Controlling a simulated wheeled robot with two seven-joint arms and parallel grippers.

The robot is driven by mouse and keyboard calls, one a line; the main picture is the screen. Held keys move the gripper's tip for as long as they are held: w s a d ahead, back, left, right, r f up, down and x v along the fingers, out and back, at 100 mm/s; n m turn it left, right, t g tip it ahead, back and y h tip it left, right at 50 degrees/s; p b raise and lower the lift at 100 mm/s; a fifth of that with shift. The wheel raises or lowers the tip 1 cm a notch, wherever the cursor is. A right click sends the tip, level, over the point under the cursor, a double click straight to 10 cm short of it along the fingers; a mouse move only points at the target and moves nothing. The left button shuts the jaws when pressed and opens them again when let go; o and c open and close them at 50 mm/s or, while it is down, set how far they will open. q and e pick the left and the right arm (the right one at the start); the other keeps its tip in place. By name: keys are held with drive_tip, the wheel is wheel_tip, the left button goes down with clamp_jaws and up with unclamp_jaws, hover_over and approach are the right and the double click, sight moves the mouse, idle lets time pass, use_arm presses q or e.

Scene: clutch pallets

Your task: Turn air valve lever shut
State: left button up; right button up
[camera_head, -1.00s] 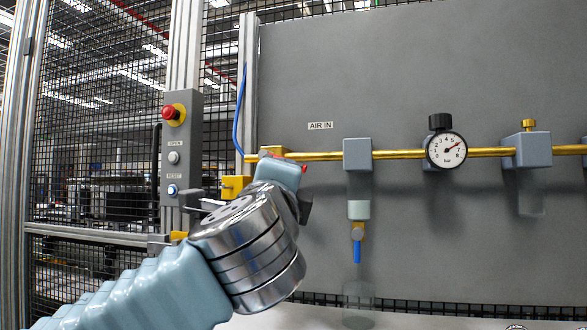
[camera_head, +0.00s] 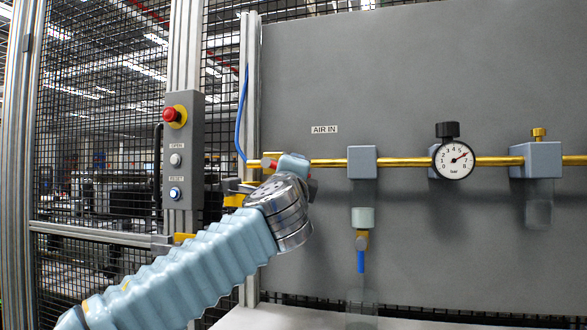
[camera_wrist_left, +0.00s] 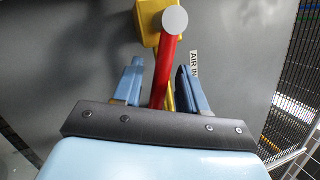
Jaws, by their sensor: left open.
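The red valve lever (camera_wrist_left: 165,75) with a pale round end runs between my left gripper's two blue fingers in the left wrist view. The yellow valve body (camera_wrist_left: 150,22) is behind its upper end. My left gripper (camera_wrist_left: 160,82) is open around the lever; a gap shows on each side, so it is not clamped. In the head view, my left gripper (camera_head: 292,166) is at the left end of the brass pipe under the AIR IN label (camera_head: 324,129). A bit of the red lever (camera_head: 269,164) shows there; my wrist hides most of the valve. My right gripper is not in view.
The brass pipe (camera_head: 405,162) runs right along the grey panel (camera_head: 400,80), with a filter block (camera_head: 361,162), a pressure gauge (camera_head: 453,159) and another block (camera_head: 536,160). A button box (camera_head: 182,145) is on the post to the left. A blue hose (camera_head: 241,110) hangs near the pipe's end.

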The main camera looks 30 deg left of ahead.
use_arm(q)
clamp_jaws()
drive_tip(key=shift+f, duration=0.1)
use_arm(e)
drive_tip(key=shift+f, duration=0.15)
